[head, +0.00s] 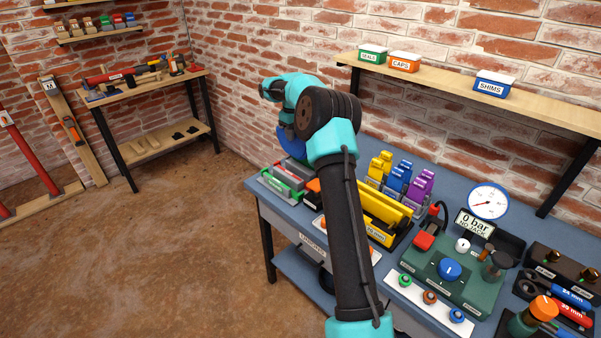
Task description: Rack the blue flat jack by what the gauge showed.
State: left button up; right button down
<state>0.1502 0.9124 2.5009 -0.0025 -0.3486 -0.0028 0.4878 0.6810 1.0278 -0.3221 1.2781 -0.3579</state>
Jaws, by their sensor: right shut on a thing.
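My right arm reaches across the bench, and my right gripper (293,128) is mostly hidden behind its own wrist. It is shut on a blue rounded piece, which looks like the blue flat jack (287,143); only its edge shows. The piece is above the bench's left end, over trays with a green label (277,187) and a red label (289,177). I cannot tell whether it touches them. The dial gauge (488,202) stands at the right, its sign (474,224) reading 0 bar, NO JACK. My left gripper is not in view.
Yellow, blue and purple blocks (398,178) stand along the bench's back. A yellow item (386,209) lies beside my forearm. A green pump base (458,270) with a blue knob is at right. A wall shelf (450,88) holds labelled boxes.

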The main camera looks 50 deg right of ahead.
aim_at(294, 156)
jog(key=shift+f, duration=0.1)
jog(key=shift+f, duration=2.35)
jog(key=shift+f, duration=2.9)
jog(key=c, duration=0.5)
grip_release()
jog(key=shift+s+f, duration=0.1)
jog(key=shift+r, duration=0.2)
jog(key=shift+r, duration=3.85)
